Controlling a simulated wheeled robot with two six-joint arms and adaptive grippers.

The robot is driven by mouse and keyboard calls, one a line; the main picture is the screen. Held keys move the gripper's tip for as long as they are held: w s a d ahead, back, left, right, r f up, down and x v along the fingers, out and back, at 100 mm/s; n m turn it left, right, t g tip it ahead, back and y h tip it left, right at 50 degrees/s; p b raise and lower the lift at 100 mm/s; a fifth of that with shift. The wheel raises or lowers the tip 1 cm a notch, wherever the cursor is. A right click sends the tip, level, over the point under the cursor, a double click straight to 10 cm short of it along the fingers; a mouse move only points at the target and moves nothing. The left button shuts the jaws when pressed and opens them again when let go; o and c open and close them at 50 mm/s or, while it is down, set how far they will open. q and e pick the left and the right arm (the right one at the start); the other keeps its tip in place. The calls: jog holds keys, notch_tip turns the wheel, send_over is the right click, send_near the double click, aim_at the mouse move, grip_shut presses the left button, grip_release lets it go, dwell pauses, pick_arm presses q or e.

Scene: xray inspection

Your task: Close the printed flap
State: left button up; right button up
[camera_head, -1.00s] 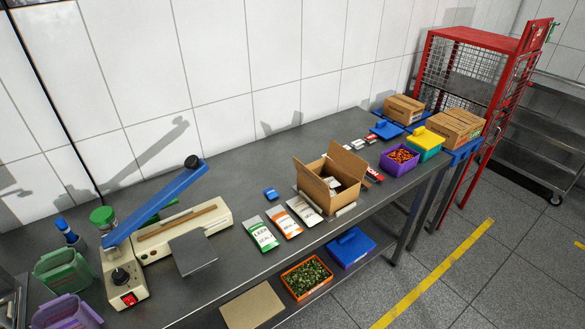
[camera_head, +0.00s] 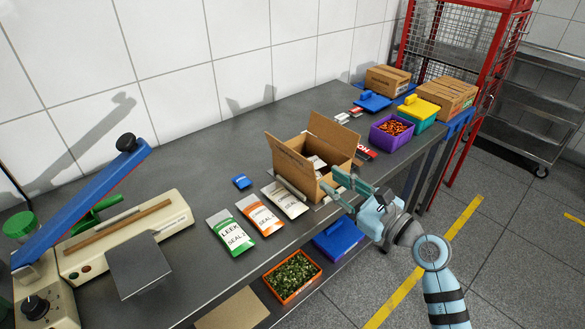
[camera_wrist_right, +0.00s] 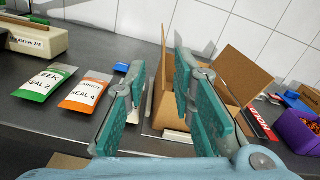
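An open cardboard box (camera_head: 306,187) stands near the front edge of the table. Its left flap (camera_head: 291,164) stands up and leans outward, with faint marks that look like print. Another flap (camera_head: 333,138) stands up at the back right. Small packs show inside. My right gripper (camera_head: 334,181) is open and empty at the front right of the box, its fingers pointing toward it. In the right wrist view, the box (camera_wrist_right: 188,88) shows between and behind the spread fingers (camera_wrist_right: 160,68), and a raised flap (camera_wrist_right: 238,75) rises to the right. My left gripper is not in view.
Several labelled pouches (camera_head: 232,232) lie left of the box. A sealer with a blue arm (camera_head: 85,195) stands further left. A purple bin (camera_head: 391,132) and closed cartons (camera_head: 446,98) stand to the right. A shelf below holds a blue lidded box (camera_head: 338,241) and an orange tray (camera_head: 293,276).

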send_near(293, 155)
jog(key=w, duration=0.2)
jog(key=x, duration=0.3)
jog(key=b+x, duration=0.1)
jog(key=x, duration=0.1)
jog(key=a+x, duration=0.1)
jog(key=x, duration=0.2)
jog(key=shift+s+a+r, duration=0.1)
jog(key=shift+a+r, duration=0.05)
jog(key=shift+r, duration=0.1)
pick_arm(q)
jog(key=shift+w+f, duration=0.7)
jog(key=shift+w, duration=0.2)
pick_arm(e)
jog(key=shift+r, duration=0.1)
jog(key=shift+c, duration=0.4)
grip_shut()
